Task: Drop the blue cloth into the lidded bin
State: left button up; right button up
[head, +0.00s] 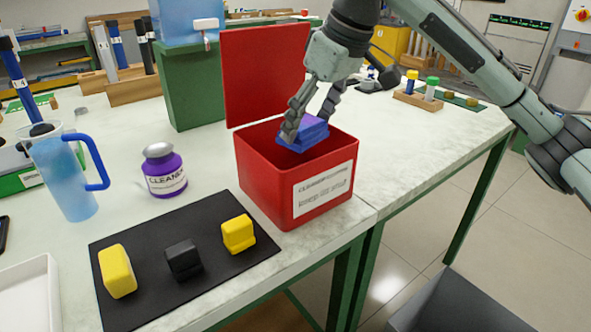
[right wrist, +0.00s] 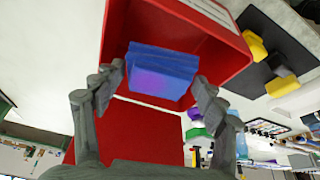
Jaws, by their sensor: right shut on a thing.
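The blue cloth (head: 305,136) is a folded block, held in the mouth of the red bin (head: 262,180). Its lower part is at about the height of the rim. The bin's lid (head: 265,75) stands open at the back, and a white label is on the front. My right gripper (head: 307,125) comes down from above and is shut on the cloth. In the right wrist view the cloth (right wrist: 162,72) sits between the two fingertips, with the bin's opening behind it. The bin's floor is mostly hidden. My left gripper is not in view.
A black mat (head: 150,275) with two yellow blocks and a black block lies in front. A purple cleaner bottle (head: 164,172) and a blue jug (head: 65,180) stand left of the bin. A green box (head: 190,85) is behind. The table's edge runs close to the bin's right.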

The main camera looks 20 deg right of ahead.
jog(key=shift+f, duration=0.2)
jog(key=o, duration=1.2)
jog(key=v, duration=1.2)
jog(key=shift+w+f, duration=0.1)
jog(key=x, duration=1.1)
jog(key=shift+f, duration=0.1)
jog(key=shift+w+a+r, duration=0.15)
jog(key=shift+r, duration=2.3)
